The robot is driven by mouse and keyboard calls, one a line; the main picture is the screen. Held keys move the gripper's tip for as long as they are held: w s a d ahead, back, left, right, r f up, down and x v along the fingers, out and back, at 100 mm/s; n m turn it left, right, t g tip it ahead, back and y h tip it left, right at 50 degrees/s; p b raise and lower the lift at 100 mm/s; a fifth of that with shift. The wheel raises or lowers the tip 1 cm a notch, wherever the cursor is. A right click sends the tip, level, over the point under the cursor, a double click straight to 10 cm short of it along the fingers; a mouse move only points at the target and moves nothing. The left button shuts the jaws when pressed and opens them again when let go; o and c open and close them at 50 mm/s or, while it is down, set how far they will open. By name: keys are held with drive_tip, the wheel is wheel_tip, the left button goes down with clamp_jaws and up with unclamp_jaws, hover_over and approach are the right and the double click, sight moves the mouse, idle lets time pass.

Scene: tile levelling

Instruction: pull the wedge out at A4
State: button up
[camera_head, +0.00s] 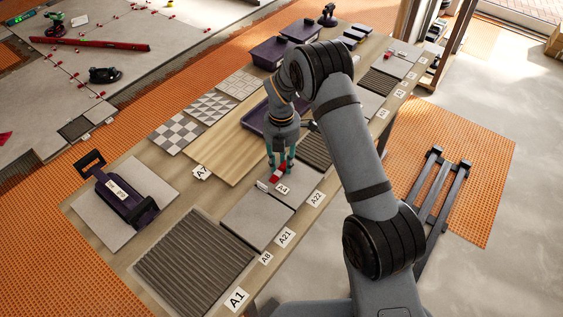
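The A4 label (283,189) lies on the bench beside a grey tile (256,219). A small red wedge (277,179) shows just above the label, with a white piece (263,185) to its left. My gripper (280,167) points down over this spot, its teal fingers spread to either side of red material. The fingertips are right at the wedge. I cannot tell at this size whether they press on it or only stand around it. Part of the wedge and the tile joint is hidden by the fingers.
Labels A22 (317,198), A21 (285,237) and A1 (236,299) mark nearby spots. A ribbed dark tile (193,262) lies at the front. Purple bins (270,52) stand at the back. My arm covers the bench's right side.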

sight(281, 165)
drive_tip(key=o, duration=0.4)
drive_tip(key=shift+r, duration=0.1)
wheel_tip(281, 165, up, 12)
idle(0.6)
wheel_tip(281, 165, down, 12)
drive_tip(key=shift+f, duration=0.15)
idle(0.7)
